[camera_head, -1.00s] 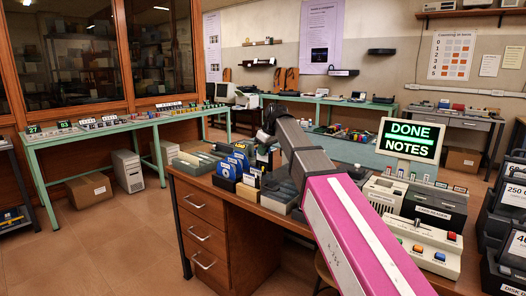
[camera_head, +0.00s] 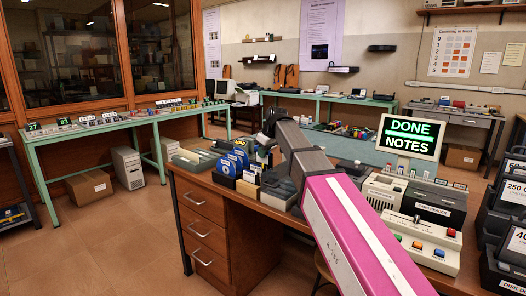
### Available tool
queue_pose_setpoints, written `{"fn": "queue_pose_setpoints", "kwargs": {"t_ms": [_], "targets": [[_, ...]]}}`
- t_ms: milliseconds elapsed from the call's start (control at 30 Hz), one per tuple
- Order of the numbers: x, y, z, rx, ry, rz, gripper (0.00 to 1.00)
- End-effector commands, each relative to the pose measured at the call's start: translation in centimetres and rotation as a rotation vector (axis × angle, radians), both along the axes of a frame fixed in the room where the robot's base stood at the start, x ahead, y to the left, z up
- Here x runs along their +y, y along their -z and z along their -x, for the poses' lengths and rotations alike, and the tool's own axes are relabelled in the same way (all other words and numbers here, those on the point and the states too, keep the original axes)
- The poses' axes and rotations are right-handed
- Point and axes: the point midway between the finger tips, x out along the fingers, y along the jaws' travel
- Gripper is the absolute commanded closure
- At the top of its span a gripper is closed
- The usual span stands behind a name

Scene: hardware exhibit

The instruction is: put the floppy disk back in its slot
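Several blue floppy disks with pale labels (camera_head: 233,163) stand upright, close together, in a dark holder on the left part of the wooden desk. I cannot tell which one the task means, and no empty slot can be made out. My pink and grey arm reaches from the lower right to the back of the desk. My gripper (camera_head: 264,143) is a small dark shape at its far end, just right of and behind the disks. Its fingers are too small and partly hidden, so I cannot tell whether it touches or holds a disk.
A DONE NOTES screen (camera_head: 410,138), a beige button console (camera_head: 422,242) and a dark box (camera_head: 433,206) stand at the right. Open floor lies left.

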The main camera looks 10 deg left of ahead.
Motion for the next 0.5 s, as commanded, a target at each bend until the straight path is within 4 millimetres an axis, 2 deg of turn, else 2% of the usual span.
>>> {"fn": "queue_pose_setpoints", "kwargs": {"t_ms": [500], "targets": [[0.0, 2.0, 0.0, 0.000, 0.000, 0.000, 1.00]]}}
